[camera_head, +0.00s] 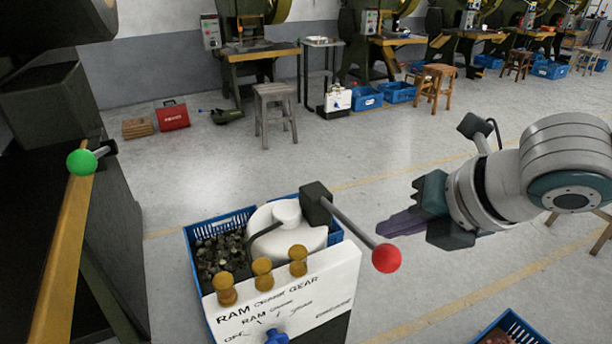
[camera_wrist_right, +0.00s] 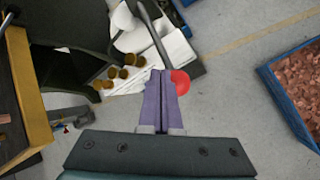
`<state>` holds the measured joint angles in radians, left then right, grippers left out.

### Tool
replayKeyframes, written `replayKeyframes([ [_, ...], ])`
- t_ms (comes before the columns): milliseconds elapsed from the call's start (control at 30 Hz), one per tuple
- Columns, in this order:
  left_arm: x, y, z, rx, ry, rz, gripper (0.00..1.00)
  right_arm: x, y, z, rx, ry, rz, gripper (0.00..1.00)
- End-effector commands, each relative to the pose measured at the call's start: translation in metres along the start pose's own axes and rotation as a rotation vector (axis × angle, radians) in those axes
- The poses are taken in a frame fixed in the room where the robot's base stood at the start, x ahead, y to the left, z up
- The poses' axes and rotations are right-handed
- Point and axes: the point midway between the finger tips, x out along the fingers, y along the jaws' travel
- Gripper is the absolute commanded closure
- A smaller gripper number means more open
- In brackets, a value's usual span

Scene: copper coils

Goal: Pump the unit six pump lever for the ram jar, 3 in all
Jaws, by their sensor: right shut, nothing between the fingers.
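The pump lever (camera_head: 350,229) slopes down to the right from a dark pivot block (camera_head: 316,203) and ends in a red ball (camera_head: 386,258). The ball shows beside the fingertips in the wrist view (camera_wrist_right: 180,80). The lever belongs to a white lubricator box (camera_head: 330,292) lettered RAM, CRANK, GEAR, with three brass knobs (camera_head: 262,271) and a blue selector (camera_head: 277,338) whose setting I cannot read surely. My right gripper (camera_head: 385,228) is shut and empty, its purple fingers (camera_wrist_right: 160,100) close to the ball. I cannot tell if they touch. My left gripper is not in view.
A blue crate (camera_head: 190,262) of dark metal parts stands behind the box. Another blue crate (camera_wrist_right: 275,95) with copper-coloured pieces lies to the right. A bench with a green-knobbed lever (camera_head: 82,161) is at left. Open floor (camera_head: 400,180) lies beyond.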

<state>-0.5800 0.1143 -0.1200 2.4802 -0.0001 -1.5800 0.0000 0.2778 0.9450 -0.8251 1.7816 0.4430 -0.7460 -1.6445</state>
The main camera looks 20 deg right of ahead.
Motion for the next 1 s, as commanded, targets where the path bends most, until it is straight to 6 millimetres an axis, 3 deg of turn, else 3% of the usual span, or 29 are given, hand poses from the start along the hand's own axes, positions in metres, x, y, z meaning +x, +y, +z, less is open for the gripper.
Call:
replayKeyframes([
  [1000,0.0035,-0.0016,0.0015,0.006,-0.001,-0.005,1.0,0.0081,-0.0057,-0.0059,0.0,0.0,0.0,1.0],
])
